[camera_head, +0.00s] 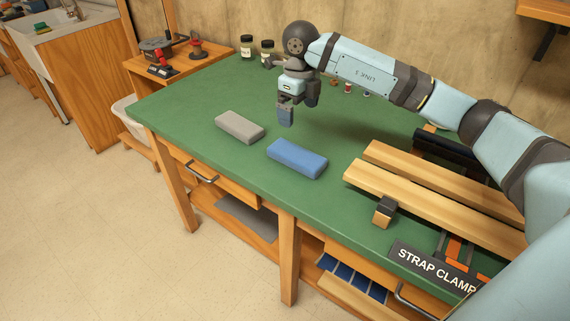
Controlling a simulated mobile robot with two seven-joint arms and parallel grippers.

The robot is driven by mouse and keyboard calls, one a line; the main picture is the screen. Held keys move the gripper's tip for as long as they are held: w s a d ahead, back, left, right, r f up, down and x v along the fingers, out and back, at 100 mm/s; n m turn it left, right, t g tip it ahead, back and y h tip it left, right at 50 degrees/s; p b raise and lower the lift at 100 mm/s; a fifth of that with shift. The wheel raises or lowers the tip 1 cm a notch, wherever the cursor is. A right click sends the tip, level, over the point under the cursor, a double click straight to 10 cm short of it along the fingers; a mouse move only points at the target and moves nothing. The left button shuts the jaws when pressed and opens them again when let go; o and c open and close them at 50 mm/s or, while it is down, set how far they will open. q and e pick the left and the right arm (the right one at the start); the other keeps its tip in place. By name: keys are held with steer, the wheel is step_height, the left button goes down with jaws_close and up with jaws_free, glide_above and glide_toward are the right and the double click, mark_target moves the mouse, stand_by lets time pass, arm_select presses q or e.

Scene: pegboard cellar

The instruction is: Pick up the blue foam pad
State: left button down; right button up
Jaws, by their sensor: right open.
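The blue foam pad (297,158) is a rounded block lying flat on the green bench top (190,102), near the front edge. My right gripper (298,111) hangs above the bench, behind the blue pad in the picture, and points down. It is open, with nothing seen between its fingers, and apart from the pad. A grey pad (239,127) of like shape lies to the left of the blue one. My left gripper is not in the frame.
Wooden boards (420,190) lie right of the blue pad, with a small black-and-wood block (384,211) before them. Small jars (247,46) stand at the back. A sign reading "STRAP CLAMP" (436,270) is at the front right. The bench's left part is clear.

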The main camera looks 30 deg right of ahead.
glide_above(293, 151)
steer(key=d, duration=0.1)
steer(key=f, duration=0.8)
steer(key=shift+s+b, duration=0.25)
steer(key=shift+b, duration=0.15)
steer(key=f, duration=0.2)
steer(key=a+f+b, duration=0.1)
steer(key=f, duration=0.2)
steer(key=shift+w+f, duration=0.1)
steer(key=shift+w, duration=0.1)
steer(key=c, duration=1)
